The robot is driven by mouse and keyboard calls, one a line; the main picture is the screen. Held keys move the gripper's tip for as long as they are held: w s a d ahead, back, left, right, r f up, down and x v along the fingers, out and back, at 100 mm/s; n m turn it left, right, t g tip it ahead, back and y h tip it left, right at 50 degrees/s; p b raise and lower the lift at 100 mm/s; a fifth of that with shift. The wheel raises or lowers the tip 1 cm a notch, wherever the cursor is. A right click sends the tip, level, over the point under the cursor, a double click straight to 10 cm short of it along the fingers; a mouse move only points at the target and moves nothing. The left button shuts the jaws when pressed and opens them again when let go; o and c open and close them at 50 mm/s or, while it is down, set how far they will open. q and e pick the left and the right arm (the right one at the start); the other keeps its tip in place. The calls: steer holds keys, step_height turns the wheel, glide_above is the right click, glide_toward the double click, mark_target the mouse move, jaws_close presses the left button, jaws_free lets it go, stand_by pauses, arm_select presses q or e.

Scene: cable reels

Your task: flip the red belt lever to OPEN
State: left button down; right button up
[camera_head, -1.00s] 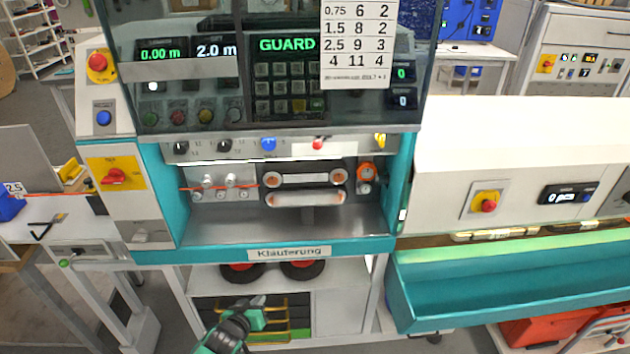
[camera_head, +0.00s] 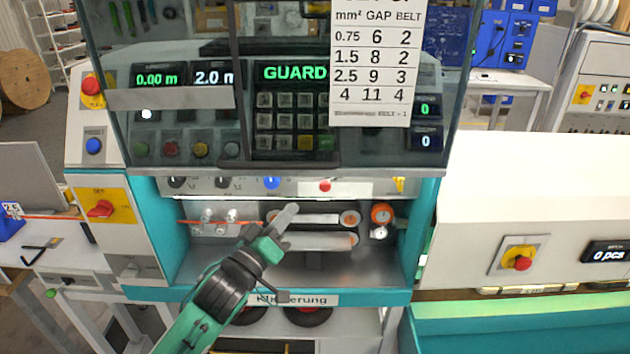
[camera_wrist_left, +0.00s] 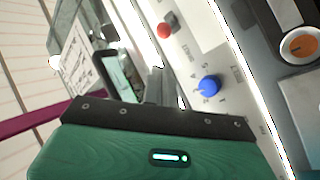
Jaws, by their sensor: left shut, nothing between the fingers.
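The small red control (camera_head: 325,186), which looks like the red belt lever, sits on the light strip under the guard window, right of a blue knob (camera_head: 271,183). In the left wrist view the red control (camera_wrist_left: 164,30) shows at the top, beyond the blue knob (camera_wrist_left: 208,88). Its setting is too small to read. My left gripper (camera_head: 290,211) is shut and empty, in front of the belt rollers, below and left of the red control and apart from it. Its fingers (camera_wrist_left: 164,84) also show in the left wrist view. My right gripper is out of view.
Two pale belt rollers (camera_head: 313,241) lie in the recess, with an orange knob (camera_head: 381,213) to their right. A yellow control (camera_head: 399,184) is at the strip's right end. The guard window (camera_head: 190,120) overhangs the strip. An orange cable (camera_head: 192,222) runs at the left.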

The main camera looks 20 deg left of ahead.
mark_target(325, 186)
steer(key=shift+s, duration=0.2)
